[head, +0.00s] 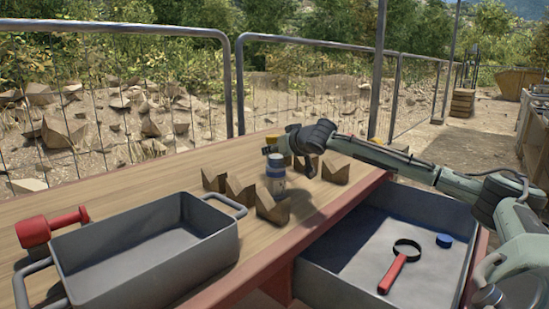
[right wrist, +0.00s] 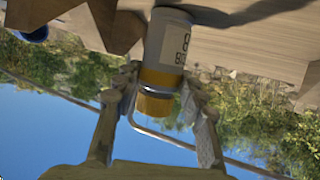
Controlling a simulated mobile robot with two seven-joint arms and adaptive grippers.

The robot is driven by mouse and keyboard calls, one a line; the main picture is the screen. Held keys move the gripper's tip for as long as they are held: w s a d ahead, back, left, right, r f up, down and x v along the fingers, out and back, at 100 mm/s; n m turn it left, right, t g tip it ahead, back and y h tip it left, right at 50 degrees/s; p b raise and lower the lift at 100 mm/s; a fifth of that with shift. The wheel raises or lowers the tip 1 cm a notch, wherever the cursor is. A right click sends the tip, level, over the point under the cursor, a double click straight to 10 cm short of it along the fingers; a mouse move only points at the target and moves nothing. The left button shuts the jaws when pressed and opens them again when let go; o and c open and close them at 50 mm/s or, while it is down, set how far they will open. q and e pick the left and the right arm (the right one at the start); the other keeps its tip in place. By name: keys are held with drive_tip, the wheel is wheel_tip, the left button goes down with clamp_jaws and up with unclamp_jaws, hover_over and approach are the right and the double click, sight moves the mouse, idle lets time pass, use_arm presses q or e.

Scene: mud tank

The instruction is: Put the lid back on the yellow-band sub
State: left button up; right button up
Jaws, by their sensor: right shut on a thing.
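The yellow-band sub (right wrist: 168,45) is a pale cylinder with dark print and a yellow band, upright on the table, though upside down in the right wrist view. Its yellow lid (right wrist: 155,105) lies in line with its top, between my right fingers. A grey ring shows between band and lid; I cannot tell if the lid is seated. My right gripper (right wrist: 160,92) is shut on this lid. In the head view my right gripper (head: 290,146) is over the far part of the table and largely hides the sub. My left gripper is out of view.
A blue-topped jar (head: 275,178) and several brown angular blocks (head: 240,191) stand close by. A grey tray (head: 215,225) and a red object (head: 50,227) are at left. The open drawer (head: 345,277) holds a red-handled magnifier (head: 396,271) and a blue cap (head: 444,240).

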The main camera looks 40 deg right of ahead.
clamp_jaws()
drive_tip(key=shift+r, duration=0.15)
drive_tip(key=shift+w+r, duration=0.1)
drive_tip(key=shift+r, duration=0.55)
wheel_tip(320, 180, up, 3)
drive_tip(key=shift+f+p, duration=0.1)
drive_tip(key=shift+p, duration=0.4)
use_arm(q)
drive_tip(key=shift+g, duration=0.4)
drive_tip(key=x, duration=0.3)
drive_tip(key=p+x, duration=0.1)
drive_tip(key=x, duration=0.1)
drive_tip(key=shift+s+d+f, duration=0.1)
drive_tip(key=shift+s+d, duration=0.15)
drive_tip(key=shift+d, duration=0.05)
use_arm(e)
drive_tip(key=a+r, duration=0.6)
drive_tip(key=a, duration=0.5)
drive_tip(key=shift+a+r, duration=0.35)
drive_tip(key=shift+w, duration=0.1)
drive_tip(key=shift+o, duration=2.1)
unclamp_jaws()
clamp_jaws()
